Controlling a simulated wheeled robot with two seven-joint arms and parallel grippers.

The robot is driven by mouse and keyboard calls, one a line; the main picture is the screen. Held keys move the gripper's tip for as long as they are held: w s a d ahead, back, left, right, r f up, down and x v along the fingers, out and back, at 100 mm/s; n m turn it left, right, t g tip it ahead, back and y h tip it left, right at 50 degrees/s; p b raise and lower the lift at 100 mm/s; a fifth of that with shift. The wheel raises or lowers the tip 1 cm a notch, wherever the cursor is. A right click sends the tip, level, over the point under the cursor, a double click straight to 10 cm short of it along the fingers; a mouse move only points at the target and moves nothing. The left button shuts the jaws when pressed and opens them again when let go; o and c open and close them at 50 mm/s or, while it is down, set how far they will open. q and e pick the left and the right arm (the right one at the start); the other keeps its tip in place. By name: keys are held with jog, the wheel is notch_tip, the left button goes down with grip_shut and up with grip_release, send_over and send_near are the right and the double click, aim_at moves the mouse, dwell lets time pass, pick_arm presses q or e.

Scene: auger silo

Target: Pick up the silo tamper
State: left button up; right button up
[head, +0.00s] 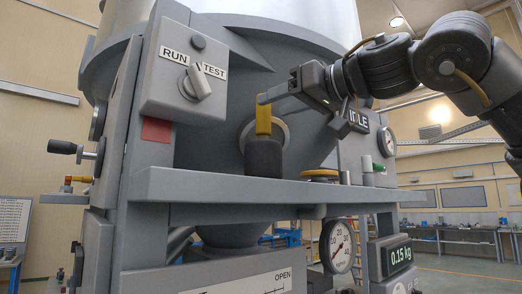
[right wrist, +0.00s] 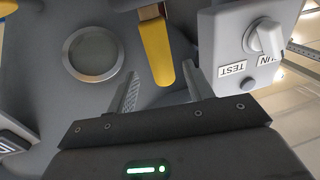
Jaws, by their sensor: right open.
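The silo tamper stands upright on the grey shelf, with a yellow handle (head: 263,121) on top of a dark grey cylindrical head (head: 263,158). My right gripper (head: 272,95) reaches in from the right at the height of the handle's top, and a finger overlaps it in the head view. In the right wrist view the fingers (right wrist: 162,82) are spread apart, and the end of the yellow handle (right wrist: 157,50) shows close to the gap between their tips. I cannot tell whether they touch it. My left gripper is not in view.
The shelf (head: 230,186) also carries a yellow round part (head: 320,174) and a green-topped piece (head: 378,172) to the right. The RUN/TEST switch box (head: 186,68) juts out at left. A round port (right wrist: 90,55) shows behind the tamper.

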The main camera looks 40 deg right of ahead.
aim_at(269, 106)
jog(key=shift+w+a+r+p, duration=0.2)
jog(key=shift+w+r+p, duration=0.25)
jog(key=shift+p, duration=0.55)
jog(key=w, duration=0.1)
jog(key=w+p, duration=0.1)
jog(key=w, duration=0.1)
jog(key=shift+w+a+f, duration=0.15)
jog(key=shift+w+f, duration=0.2)
jog(key=shift+w, duration=0.2)
jog(key=shift+s+a, duration=0.1)
jog(key=shift+s, duration=0.3)
jog(key=shift+c, duration=1.2)
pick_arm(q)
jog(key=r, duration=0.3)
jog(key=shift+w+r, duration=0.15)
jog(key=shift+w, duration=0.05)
pick_arm(e)
grip_shut()
jog(key=shift+r, duration=0.15)
